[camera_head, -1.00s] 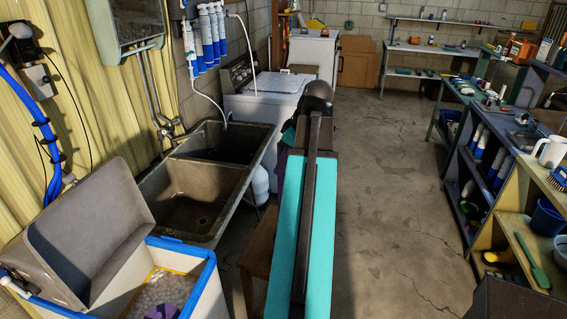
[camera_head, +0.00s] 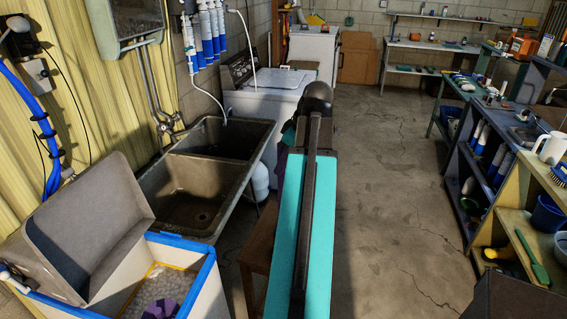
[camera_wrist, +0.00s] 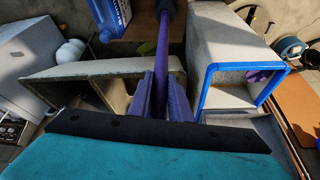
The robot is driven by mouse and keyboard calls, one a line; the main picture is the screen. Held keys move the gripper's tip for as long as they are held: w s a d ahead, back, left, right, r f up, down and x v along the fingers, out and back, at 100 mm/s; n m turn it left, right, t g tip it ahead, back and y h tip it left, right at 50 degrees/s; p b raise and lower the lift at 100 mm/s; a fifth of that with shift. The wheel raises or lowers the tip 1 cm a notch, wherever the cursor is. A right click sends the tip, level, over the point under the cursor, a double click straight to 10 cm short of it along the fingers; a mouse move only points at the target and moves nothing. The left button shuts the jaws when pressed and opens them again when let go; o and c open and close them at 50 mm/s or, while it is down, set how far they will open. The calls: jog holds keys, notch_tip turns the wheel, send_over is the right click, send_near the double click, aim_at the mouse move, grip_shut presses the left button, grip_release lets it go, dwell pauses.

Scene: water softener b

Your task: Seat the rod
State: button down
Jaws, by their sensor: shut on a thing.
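In the wrist view, a long purple rod (camera_wrist: 162,55) with a dark upper end runs from between my fingers toward the top of the picture. My gripper (camera_wrist: 162,98) has purple fingers shut on it. The rod's lower end is hidden. The rod passes beside the grey sink (camera_wrist: 105,72), to the left of the blue-rimmed tank (camera_wrist: 206,90). In the head view, my arm hides the gripper and rod. The open tank (camera_head: 212,262) is at the lower left, its grey lid (camera_head: 78,225) tipped back. A purple part (camera_head: 160,309) sits among pale pellets inside it.
The double sink (camera_head: 190,192) stands between the tank and the washer (camera_head: 262,105). A brown bench (camera_head: 258,262) is beside my arm. In the wrist view, a blue water jug (camera_wrist: 108,16) is near the rod's upper end. Open floor (camera_head: 385,200) lies to the right.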

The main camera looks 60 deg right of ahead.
notch_tip(320, 180, down, 7)
jog(key=b, duration=0.3)
jog(key=shift+f, duration=0.15)
dwell(3.1)
jog(key=c, duration=1.6)
grip_release()
jog(key=shift+o, duration=0.2)
jog(key=b+v, duration=0.2)
jog(key=v, duration=1.1)
jog(key=shift+s+r, duration=0.15)
jog(key=shift+r, duration=0.2)
